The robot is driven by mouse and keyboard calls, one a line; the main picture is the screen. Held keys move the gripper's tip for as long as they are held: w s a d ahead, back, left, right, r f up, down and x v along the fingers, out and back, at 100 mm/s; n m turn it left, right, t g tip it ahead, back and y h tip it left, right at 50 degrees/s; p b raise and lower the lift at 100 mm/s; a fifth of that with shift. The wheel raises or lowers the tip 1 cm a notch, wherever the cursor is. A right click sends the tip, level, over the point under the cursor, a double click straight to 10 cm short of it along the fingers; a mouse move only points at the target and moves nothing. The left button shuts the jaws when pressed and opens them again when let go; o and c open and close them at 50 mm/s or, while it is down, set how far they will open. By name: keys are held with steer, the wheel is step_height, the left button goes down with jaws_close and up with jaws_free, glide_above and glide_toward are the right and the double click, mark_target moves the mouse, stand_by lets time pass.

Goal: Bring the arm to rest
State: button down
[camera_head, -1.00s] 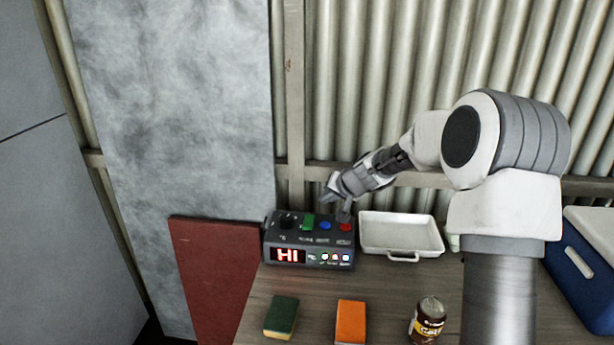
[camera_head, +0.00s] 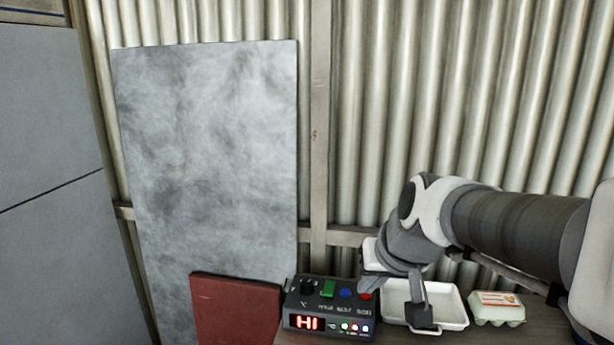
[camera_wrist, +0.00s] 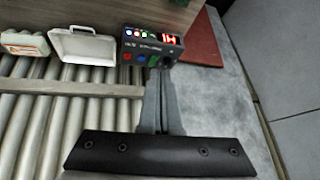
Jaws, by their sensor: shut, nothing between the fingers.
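My arm reaches in from the right in the head view. The dark control box (camera_head: 329,315) has a red lit display reading "HI" and green, blue and red buttons on top. The box also shows in the wrist view (camera_wrist: 150,45), where the fingers overlap its image. Whether anything touches is not clear, but the gripper looks apart from the box.
The white tray (camera_head: 449,303) stands right of the box, partly hidden by my gripper. An egg carton (camera_head: 496,309) stands right of the tray. A dark red board (camera_head: 235,312) and a tall grey panel (camera_head: 210,150) lean at the left. A corrugated wall stands behind.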

steer(key=s+d+h+p, duration=0.1)
steer(key=s+d, duration=0.3)
steer(key=s, duration=1.1)
steer(key=shift+r+g+h+p, duration=0.3)
steer(key=shift+r+h+p, duration=0.1)
steer(key=shift+p, duration=0.05)
